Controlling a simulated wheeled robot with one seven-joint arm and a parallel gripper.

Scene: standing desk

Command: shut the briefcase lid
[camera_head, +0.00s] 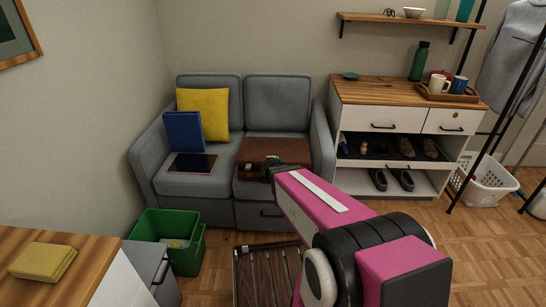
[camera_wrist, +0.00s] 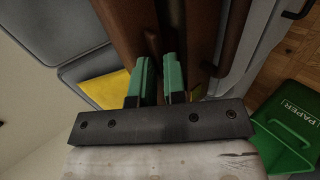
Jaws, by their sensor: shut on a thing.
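The brown briefcase (camera_head: 285,147) lies on the right seat of the grey sofa and looks low and nearly flat in the head view. My gripper (camera_head: 269,168) is at its front edge, partly hidden by my arm. In the wrist view the brown briefcase (camera_wrist: 203,30) fills the top middle, with a dark gap between brown parts. The green fingers of my gripper (camera_wrist: 159,80) point at it and are close together on a small brown part that looks like its handle. The exact grip and how far the lid stands open cannot be told.
A blue box (camera_head: 184,131), a yellow cushion (camera_head: 210,112) and a dark tablet (camera_head: 192,163) are on the left of the sofa (camera_head: 163,185). A green paper bin (camera_head: 183,262) stands in front, also in the wrist view (camera_wrist: 285,125). A slatted wooden rack (camera_head: 262,275) is below my arm.

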